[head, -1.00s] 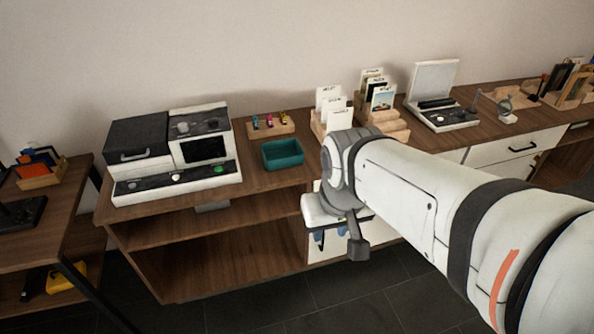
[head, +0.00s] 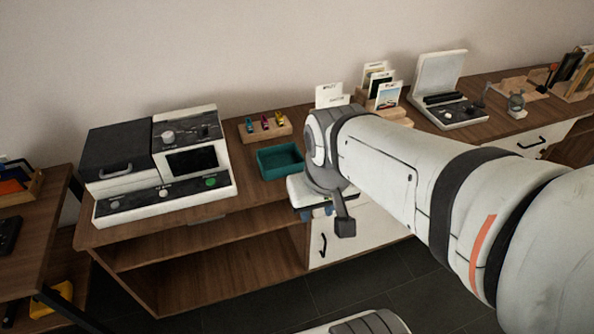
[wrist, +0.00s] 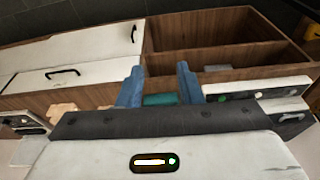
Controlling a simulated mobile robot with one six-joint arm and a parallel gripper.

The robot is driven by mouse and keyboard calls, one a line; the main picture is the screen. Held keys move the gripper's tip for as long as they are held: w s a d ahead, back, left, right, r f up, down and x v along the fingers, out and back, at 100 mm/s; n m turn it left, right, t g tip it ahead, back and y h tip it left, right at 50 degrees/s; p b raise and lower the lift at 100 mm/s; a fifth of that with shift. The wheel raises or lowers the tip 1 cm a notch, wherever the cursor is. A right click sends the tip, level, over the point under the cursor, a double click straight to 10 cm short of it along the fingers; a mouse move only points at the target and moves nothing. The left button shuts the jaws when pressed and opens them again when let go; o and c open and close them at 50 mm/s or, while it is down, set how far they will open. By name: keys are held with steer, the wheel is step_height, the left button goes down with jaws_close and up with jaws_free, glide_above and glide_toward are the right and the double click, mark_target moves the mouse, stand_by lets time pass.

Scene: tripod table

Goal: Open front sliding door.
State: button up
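A white front door panel (head: 362,238) with a black upright handle (head: 323,246) covers part of the wooden cabinet, right of the open shelves. In the wrist view the picture is upside down; the white panel (wrist: 85,42) and its handle (wrist: 134,33) show at the upper left. My gripper (head: 317,213) hangs in front of the cabinet, above the handle in the picture. Its two blue fingers stand apart with nothing between them in the wrist view (wrist: 158,70). The handle is clear of the fingers. My arm hides part of the door's upper right.
The cabinet top holds a white and black machine (head: 160,165), a teal tray (head: 280,160), a wooden block with small colourful items (head: 265,128), card holders and an open white case (head: 447,90). Open shelves (head: 220,260) lie left of the door.

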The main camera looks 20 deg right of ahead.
steer(key=w+f+m+y+b, duration=0.5)
steer(key=f, duration=0.5)
steer(key=w+a+f+m+g+y+b, duration=0.1)
steer(key=w+f+m+y+b, duration=0.4)
steer(key=f, duration=0.5)
steer(key=w+f+m+y+b, duration=0.4)
steer(key=w+f+b, duration=0.15)
steer(key=f, duration=0.55)
steer(key=w+d+f+m+t+b, duration=0.3)
steer(key=d+f+m+t, duration=0.15)
steer(key=f, duration=0.35)
steer(key=w+d+f+m+t+b, duration=0.2)
steer(key=d+f+m+t+b, duration=0.25)
steer(key=f, duration=0.35)
steer(key=s+d+f+m+t+h+b, duration=0.1)
steer(key=d+f+m+t+h+b, duration=0.3)
steer(key=f, duration=0.6)
steer(key=s+d+f+m+t+h+b, duration=0.1)
steer(key=d+f+m+t+h, duration=0.2)
steer(key=d+f+m+h, duration=0.55)
steer(key=w+a+f+n+y+b, duration=0.1)
steer(key=w+a+n+y, duration=0.1)
steer(key=w, duration=0.5)
steer(key=shift+w+a+f+y, duration=0.2)
steer(key=shift+a+f+y, duration=0.2)
steer(key=shift+a, duration=0.5)
